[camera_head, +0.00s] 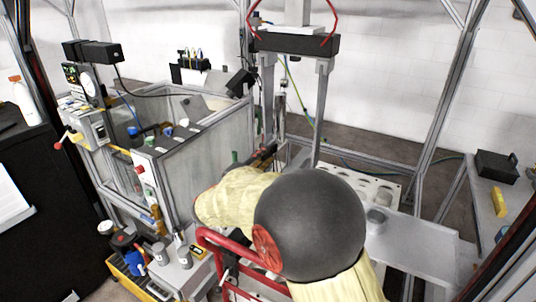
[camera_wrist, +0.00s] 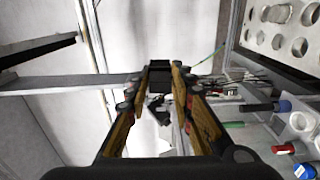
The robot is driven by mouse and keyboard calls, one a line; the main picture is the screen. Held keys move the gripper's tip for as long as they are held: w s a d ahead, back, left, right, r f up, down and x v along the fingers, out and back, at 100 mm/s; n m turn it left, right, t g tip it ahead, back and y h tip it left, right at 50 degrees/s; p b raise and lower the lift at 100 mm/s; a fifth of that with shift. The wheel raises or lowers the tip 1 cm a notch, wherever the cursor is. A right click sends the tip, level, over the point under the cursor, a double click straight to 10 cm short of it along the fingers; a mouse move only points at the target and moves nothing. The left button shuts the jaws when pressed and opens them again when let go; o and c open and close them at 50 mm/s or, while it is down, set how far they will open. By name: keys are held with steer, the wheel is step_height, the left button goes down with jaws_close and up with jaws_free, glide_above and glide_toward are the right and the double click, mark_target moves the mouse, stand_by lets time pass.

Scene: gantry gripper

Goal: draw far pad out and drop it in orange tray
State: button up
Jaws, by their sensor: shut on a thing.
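My gripper (camera_wrist: 161,82) shows in the wrist view with its two yellow-and-black fingers closed on a small dark block, which looks like the pad (camera_wrist: 160,71). In the head view my gripper (camera_head: 265,154) is by the gantry's uprights, partly hidden behind my arm. I cannot tell whether the pad still touches its mount. An orange-yellow tray (camera_head: 117,271) stands low at the bottom left of the head view, with dark and blue things in or over it.
The gantry's black crossbar (camera_head: 295,43) hangs above, with grey legs below it. A clear-walled enclosure (camera_head: 200,150) stands left of my gripper. A plate with round holes (camera_wrist: 290,32) is at the right of the wrist view. A bench with bottles (camera_head: 180,262) is at lower left.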

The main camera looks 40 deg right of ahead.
steer(key=shift+d+r, duration=0.15)
steer(key=shift+r, duration=0.05)
jaws_close()
steer(key=shift+s+a+f, duration=0.1)
steer(key=shift+a, duration=0.1)
steer(key=shift+b+v, duration=0.35)
steer(key=shift+v, duration=0.65)
steer(key=shift+b+v, duration=0.55)
steer(key=shift+v, duration=1.95)
steer(key=shift+f, duration=0.1)
steer(key=b+v, duration=0.1)
steer(key=v, duration=0.7)
